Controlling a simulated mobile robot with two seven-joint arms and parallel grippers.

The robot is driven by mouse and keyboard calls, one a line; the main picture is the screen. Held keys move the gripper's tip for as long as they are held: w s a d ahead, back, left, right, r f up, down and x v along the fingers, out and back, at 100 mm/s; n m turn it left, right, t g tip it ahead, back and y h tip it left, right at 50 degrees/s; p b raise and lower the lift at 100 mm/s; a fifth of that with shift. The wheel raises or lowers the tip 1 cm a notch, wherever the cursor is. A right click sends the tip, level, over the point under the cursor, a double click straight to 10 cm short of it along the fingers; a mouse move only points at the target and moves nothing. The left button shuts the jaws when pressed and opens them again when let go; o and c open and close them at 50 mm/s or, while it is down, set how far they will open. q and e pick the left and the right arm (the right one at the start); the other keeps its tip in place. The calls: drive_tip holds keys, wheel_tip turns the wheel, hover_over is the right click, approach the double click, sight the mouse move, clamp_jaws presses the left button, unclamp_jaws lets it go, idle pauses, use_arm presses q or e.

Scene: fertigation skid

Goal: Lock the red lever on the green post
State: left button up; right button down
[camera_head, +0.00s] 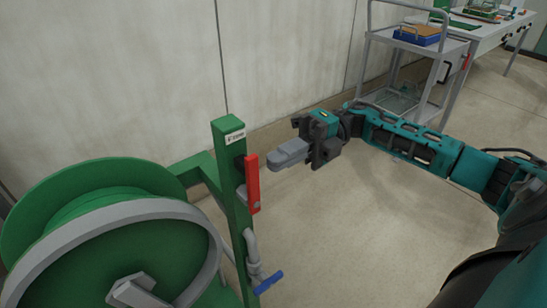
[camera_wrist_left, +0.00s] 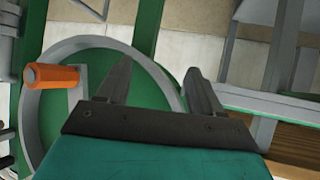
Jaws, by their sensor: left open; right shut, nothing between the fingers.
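The red lever (camera_head: 252,183) stands upright against the right side of the green post (camera_head: 232,170), below a small white label. My right gripper (camera_head: 274,160) is shut and empty. Its fingers point left, toward the upper part of the lever, and a small gap shows between them in the head view. My left gripper (camera_wrist_left: 157,74) is open with nothing between its fingers in the left wrist view, above a green reel with a grey rim. It is not seen in the head view. I cannot make out the red lever in the left wrist view.
The green hose reel (camera_head: 70,205) fills the lower left. A grey pipe with a blue handle (camera_head: 268,282) is low on the post. An orange crank knob (camera_wrist_left: 52,77) shows in the left wrist view. A grey cart (camera_head: 440,50) stands behind. Floor right of the post is clear.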

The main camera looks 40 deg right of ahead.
sight(248, 181)
drive_tip(key=shift+s+a, duration=0.1)
drive_tip(key=shift+a, duration=0.95)
drive_tip(key=shift+r, duration=0.1)
